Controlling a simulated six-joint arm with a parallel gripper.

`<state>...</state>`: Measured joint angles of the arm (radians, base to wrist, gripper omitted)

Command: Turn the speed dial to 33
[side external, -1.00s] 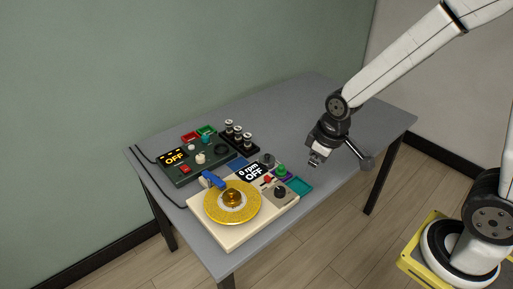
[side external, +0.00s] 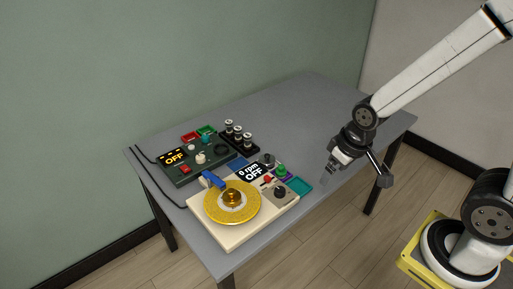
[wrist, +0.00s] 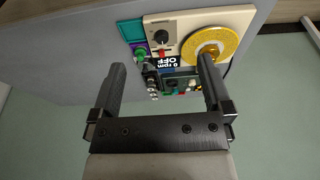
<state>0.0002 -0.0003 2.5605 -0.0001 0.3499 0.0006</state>
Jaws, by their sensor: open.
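A cream turntable unit (side external: 228,235) with a yellow platter (side external: 225,213) stands near the table's front corner. Its display (side external: 252,172) reads "0 rpm OFF". A dark knob (side external: 280,192) on a grey plate, apparently the speed dial, sits at the unit's right end; it also shows in the wrist view (wrist: 163,37). Its setting is too small to read. My gripper (side external: 327,179) is open and empty, right of the unit and apart from it. In the wrist view my gripper's fingers (wrist: 163,80) are spread, with the knob beyond them.
A dark control box (side external: 183,177) with a display reading "OFF" stands behind the turntable. Black holders with several capped bottles (side external: 238,136) are beside it. A green knob (side external: 282,170) and teal tray (side external: 300,186) lie near the dial. The table's back right is clear.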

